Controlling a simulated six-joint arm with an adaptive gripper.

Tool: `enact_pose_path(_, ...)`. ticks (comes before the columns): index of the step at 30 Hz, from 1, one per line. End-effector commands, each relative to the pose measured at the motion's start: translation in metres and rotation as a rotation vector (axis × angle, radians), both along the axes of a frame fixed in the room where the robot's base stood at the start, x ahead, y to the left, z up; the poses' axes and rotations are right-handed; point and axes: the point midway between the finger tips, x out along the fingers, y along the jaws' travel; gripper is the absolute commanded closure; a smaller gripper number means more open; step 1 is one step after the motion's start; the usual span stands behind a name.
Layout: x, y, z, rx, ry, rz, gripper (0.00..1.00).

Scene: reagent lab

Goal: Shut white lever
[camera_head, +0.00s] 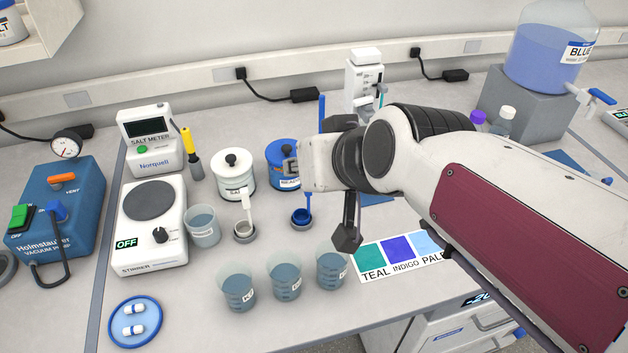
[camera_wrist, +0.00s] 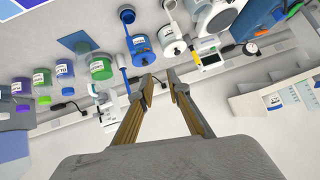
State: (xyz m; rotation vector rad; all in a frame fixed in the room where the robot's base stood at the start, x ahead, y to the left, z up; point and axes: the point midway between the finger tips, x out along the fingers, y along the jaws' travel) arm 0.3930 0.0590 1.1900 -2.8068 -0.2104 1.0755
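I cannot make out a clear white lever in either view. In the head view, a white and blue tap (camera_head: 598,96) sticks out at the lower right of the BLUE bottle (camera_head: 548,50). A white upright apparatus (camera_head: 364,72) stands at the back, partly hidden by my arm; any lever on it is too small to tell. My gripper is over the middle of the bench in the head view, with one dark finger showing. In the wrist view, the two fingers of my gripper (camera_wrist: 159,88) are apart with nothing between them.
Three beakers (camera_head: 285,284) stand near the front edge beside a colour card (camera_head: 400,255). A stirrer (camera_head: 150,225), salt meter (camera_head: 150,143) and blue vacuum pump (camera_head: 60,205) with orange, blue and green controls fill the left. White (camera_head: 233,177) and blue jars stand behind scoops.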

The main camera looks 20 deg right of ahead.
Motion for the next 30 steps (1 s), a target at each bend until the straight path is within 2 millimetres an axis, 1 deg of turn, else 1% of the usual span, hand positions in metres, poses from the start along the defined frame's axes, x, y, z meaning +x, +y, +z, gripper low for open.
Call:
enact_pose_path(3, -0.011, -0.003, -0.005, -0.013, 0.024, 0.002, 0.83)
enact_pose_path(6, -0.018, -0.006, -0.01, -0.021, 0.042, 0.003, 0.83)
enact_pose_path(13, -0.027, -0.008, -0.014, -0.03, 0.062, 0.003, 0.83)
enact_pose_path(25, -0.026, -0.008, -0.014, -0.03, 0.062, 0.004, 0.83)
enact_pose_path(28, -0.021, -0.006, -0.012, -0.025, 0.05, 0.004, 0.83)
enact_pose_path(30, -0.014, -0.004, -0.007, -0.018, 0.034, 0.004, 0.83)
